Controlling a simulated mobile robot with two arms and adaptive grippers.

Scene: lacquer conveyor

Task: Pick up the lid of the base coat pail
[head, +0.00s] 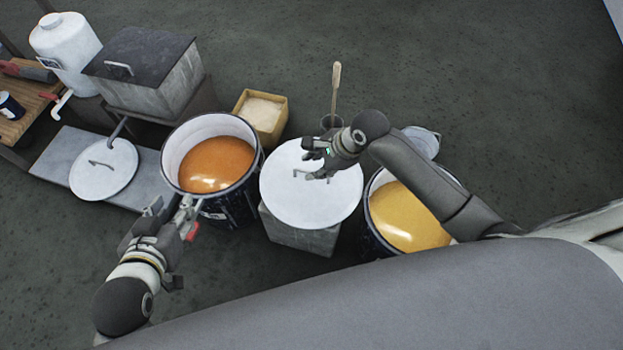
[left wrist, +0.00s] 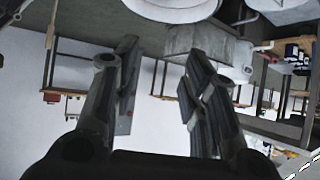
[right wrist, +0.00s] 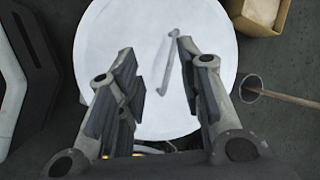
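A round white lid (head: 285,207) with a bar handle lies on a grey block (head: 298,236), between a pail of orange liquid (head: 215,165) and a pail of yellow liquid (head: 410,217). Another white lid (head: 92,184) with a handle lies on a grey slab at left. I cannot read which pail is the base coat. My right gripper (head: 316,160) is open above the middle lid. In the right wrist view, the lid's handle (right wrist: 166,75) shows between the open fingers, with no visible grip. My left gripper (head: 172,205) is open and empty near the orange pail's front left.
A grey metal box (head: 165,85) and a white jug with a tap (head: 66,50) stand at the back left. A tan box (head: 262,112) and a small cup with a stick (head: 335,90) stand behind the middle lid. The floor beyond is clear.

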